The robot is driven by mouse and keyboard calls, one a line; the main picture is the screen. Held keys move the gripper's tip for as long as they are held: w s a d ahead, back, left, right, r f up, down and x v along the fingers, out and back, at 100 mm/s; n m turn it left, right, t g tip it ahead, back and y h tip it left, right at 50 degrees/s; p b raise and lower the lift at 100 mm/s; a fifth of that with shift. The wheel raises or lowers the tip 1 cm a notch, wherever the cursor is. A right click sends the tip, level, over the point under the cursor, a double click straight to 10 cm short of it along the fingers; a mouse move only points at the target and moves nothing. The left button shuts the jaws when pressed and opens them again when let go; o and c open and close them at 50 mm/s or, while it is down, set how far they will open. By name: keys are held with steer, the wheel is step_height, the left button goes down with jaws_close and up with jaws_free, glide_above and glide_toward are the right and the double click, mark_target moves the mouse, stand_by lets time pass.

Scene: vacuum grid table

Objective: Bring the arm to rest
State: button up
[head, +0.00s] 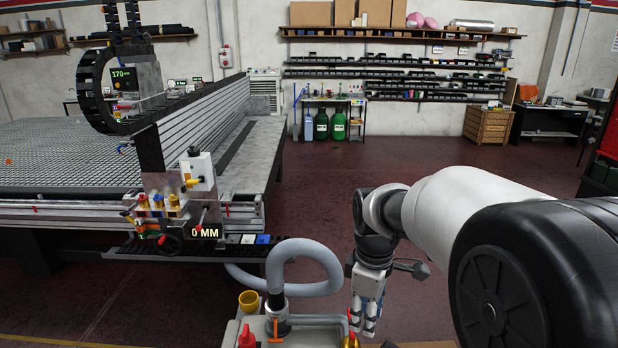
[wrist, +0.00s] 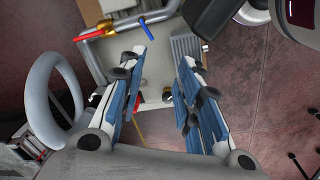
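My arm reaches in from the right in the head view, and my gripper (head: 366,318) hangs from it, pointing down. It is beside the pump unit (head: 318,321) with the grey hose, at the bottom centre. In the wrist view the two blue-padded fingers of my gripper (wrist: 168,75) stand apart with nothing between them. Below them the pale body of the pump unit (wrist: 152,84) shows, with a red and brass pipe and a blue lever at its top. I cannot tell the exact height of the fingertips above it.
The vacuum grid table (head: 60,160) with its gantry fills the left. The grey hose (head: 305,249) loops up close to my gripper. A yellow cup (head: 249,302) and a red-handled valve (head: 247,338) stand on the unit. The dark red floor (head: 420,160) behind is clear.

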steer(key=s+d+r+m+t, duration=0.2)
steer(key=s+r+m, duration=0.5)
steer(key=s, duration=0.6)
steer(key=s+m+t, duration=0.2)
steer(key=s+m, duration=0.3)
steer(key=s, duration=0.6)
steer(key=shift+d+f+m, duration=0.3)
